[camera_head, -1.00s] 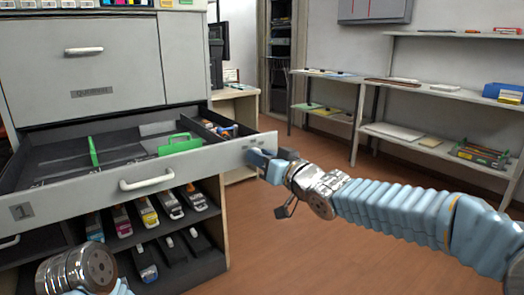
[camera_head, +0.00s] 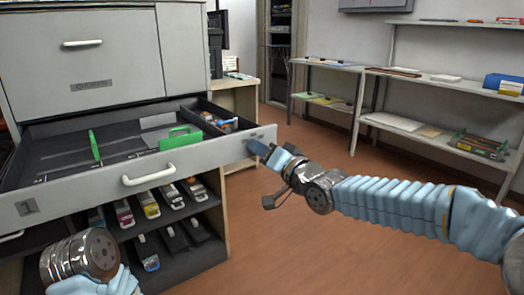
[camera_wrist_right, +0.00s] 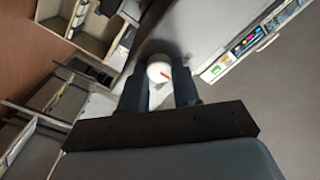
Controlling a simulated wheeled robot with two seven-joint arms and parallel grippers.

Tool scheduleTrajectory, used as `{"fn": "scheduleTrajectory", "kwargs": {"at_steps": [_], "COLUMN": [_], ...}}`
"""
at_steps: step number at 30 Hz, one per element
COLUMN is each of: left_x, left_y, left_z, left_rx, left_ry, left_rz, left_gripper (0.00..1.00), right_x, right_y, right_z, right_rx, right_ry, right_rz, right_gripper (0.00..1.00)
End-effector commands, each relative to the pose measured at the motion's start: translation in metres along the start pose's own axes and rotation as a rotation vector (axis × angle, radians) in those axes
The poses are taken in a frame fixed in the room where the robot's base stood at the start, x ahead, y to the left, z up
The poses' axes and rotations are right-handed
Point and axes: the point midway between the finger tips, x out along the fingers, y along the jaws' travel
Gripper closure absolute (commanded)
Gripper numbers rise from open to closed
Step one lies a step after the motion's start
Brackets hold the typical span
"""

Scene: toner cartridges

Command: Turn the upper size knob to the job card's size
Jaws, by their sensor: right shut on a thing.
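In the right wrist view a round white knob (camera_wrist_right: 159,72) with a red pointer line sits between the two dark fingers of my right gripper (camera_wrist_right: 160,88). The gripper is shut on it. In the head view my right gripper (camera_head: 260,150) is at the right end of the open drawer's front panel (camera_head: 100,188), and the knob is hidden behind the fingers. Size marks around the knob cannot be read. No job card can be made out. My left wrist (camera_head: 80,258) shows at the lower left, with its fingers out of view.
The open drawer holds green dividers (camera_head: 181,137) and small items in its right compartment. Toner cartridges (camera_head: 150,205) lie on racks below. Shelves (camera_head: 440,80) stand along the right wall. The floor (camera_head: 300,240) between is clear.

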Motion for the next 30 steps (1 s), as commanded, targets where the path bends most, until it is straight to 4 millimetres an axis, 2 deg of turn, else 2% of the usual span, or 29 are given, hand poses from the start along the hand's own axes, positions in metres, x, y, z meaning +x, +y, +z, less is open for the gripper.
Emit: {"fn": "scheduleTrajectory", "kwargs": {"at_steps": [8,9,14,23,26,30], "left_x": [0.0,0.0,0.0,0.0,0.001,0.0], "left_y": [0.0,0.0,0.0,0.0,-0.001,-0.001], "left_z": [0.0,0.0,0.0,0.0,0.0,0.0], "left_rx": [0.0,0.0,0.0,0.0,0.0,-0.001], "left_ry": [0.0,0.0,0.0,0.0,0.0,0.0], "left_rz": [0.0,0.0,0.0,0.0,0.0,-0.001], "left_gripper": [0.72,0.72,0.72,0.72,0.72,0.72], "right_x": [0.0,0.0,0.0,-0.002,-0.012,-0.041], "right_y": [0.0,0.0,0.0,0.001,0.001,0.001], "right_z": [0.0,0.0,0.0,-0.001,-0.002,-0.003], "right_rx": [0.0,0.0,0.0,0.0,0.0,-0.004], "right_ry": [0.001,0.001,0.001,0.001,0.003,0.004], "right_rz": [0.0,0.0,0.0,0.001,0.002,0.004], "right_gripper": [0.99,0.66,0.43,0.43,0.43,0.43]}}
